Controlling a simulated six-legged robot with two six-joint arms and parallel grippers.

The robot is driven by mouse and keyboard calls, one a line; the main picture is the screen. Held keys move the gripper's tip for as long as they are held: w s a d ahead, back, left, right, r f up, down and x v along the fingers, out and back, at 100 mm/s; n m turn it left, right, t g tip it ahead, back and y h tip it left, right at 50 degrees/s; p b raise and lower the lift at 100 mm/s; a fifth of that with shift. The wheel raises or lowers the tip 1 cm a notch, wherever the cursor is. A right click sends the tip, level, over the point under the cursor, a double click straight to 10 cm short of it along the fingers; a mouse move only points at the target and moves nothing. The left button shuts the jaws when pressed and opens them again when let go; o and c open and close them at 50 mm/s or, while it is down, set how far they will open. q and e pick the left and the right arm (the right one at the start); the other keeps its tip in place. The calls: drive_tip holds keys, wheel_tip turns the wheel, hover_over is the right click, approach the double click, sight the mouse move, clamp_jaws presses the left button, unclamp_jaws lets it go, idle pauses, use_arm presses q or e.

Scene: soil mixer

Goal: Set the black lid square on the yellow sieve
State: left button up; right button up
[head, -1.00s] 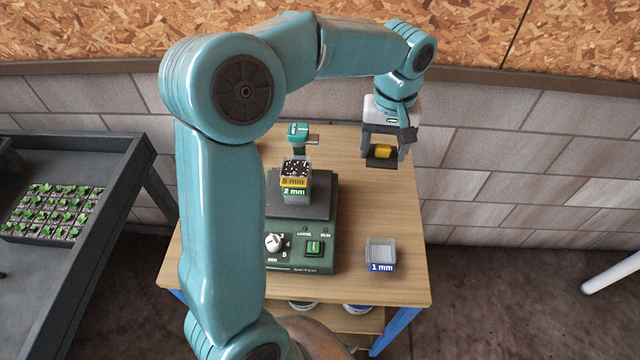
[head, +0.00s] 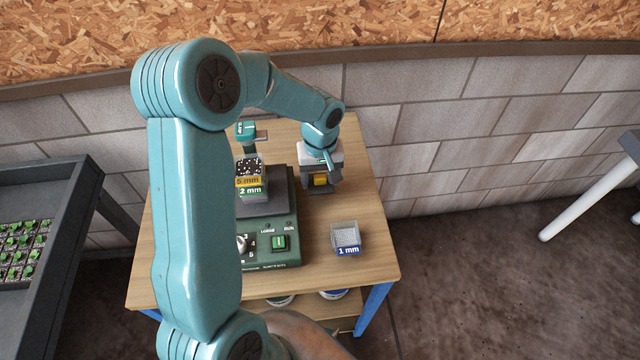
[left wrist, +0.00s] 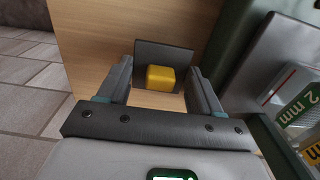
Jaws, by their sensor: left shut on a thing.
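The yellow sieve (head: 249,181), labelled 5 mm, sits on the green 2 mm sieve (head: 252,193) on the shaker. Its open top shows dark and white grains. The black lid (head: 321,191) is a flat plate with a yellow knob (head: 320,180). My left gripper (head: 320,178) is shut on the lid, to the right of the stack and apart from it. In the left wrist view the lid (left wrist: 182,57) shows beyond the fingers, with the knob (left wrist: 160,78) between them. The sieve stack is partly cut off at that view's right edge. My right gripper is not in view.
The green shaker (head: 272,222) has a dial and a green button. A 1 mm sieve (head: 346,238) with a blue label stands on the wooden table (head: 310,265) at front right. A green-topped post (head: 246,132) rises behind the stack. A seedling tray stands at the left.

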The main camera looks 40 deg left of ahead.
sight(320, 183)
use_arm(q)
wheel_tip(320, 183, down, 3)
drive_tip(key=shift+s+r, duration=0.1)
drive_tip(key=shift+s, duration=0.05)
drive_tip(key=shift+f, duration=0.4)
drive_tip(key=shift+f, duration=0.1)
drive_tip(key=o, duration=1)
